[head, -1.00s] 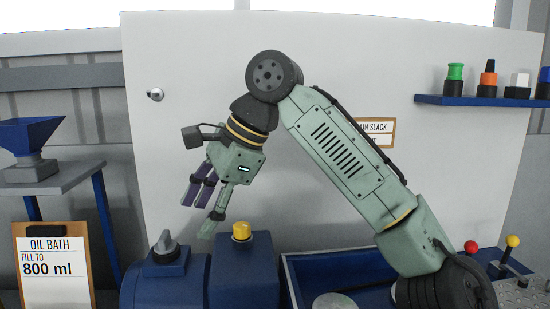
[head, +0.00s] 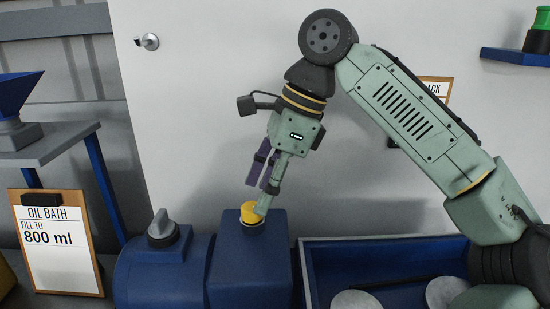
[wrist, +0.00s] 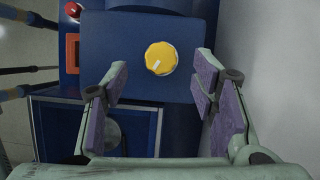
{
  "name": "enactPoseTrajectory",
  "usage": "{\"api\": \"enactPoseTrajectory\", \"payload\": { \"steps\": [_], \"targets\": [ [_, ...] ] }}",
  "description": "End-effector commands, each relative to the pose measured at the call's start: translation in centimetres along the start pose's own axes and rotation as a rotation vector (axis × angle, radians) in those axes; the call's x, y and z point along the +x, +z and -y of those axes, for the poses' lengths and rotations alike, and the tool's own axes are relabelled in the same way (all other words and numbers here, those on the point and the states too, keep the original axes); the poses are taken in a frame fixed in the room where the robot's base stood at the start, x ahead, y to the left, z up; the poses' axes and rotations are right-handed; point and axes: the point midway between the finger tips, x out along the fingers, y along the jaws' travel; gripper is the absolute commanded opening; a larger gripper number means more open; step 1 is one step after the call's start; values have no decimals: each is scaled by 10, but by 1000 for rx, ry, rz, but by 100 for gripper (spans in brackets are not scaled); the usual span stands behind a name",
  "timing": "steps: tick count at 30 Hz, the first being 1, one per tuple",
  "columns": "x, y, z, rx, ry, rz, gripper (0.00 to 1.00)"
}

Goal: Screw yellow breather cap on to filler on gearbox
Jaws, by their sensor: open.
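The yellow breather cap (head: 250,213) sits on top of the blue gearbox (head: 247,262), on a dark filler neck that shows just under it. In the wrist view the cap (wrist: 160,58) is round with a ridged rim and a white pointer mark, seen from above. My gripper (head: 262,198) is open and tilted, its fingertips beside and just above the cap in the head view. In the wrist view the purple finger pads (wrist: 163,88) stand apart on either side, with the cap ahead between their tips. Nothing is between the pads. How far the cap is threaded cannot be told.
A blue motor housing with a grey knob (head: 162,229) stands left of the gearbox. A blue tray (head: 385,248) with round pale discs lies to the right. An oil bath clipboard (head: 57,245) stands at the left. A white panel rises behind.

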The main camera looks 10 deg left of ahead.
Motion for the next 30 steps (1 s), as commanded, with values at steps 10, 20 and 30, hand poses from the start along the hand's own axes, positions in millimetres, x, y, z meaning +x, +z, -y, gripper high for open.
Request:
{"api": "enactPoseTrajectory", "payload": {
  "steps": [10,20,30],
  "targets": [
    [35,0,0,0,-1,0,53],
    [37,0,0,0,-1,1,50],
    [36,0,0,-1,-1,0,28]
  ]
}}
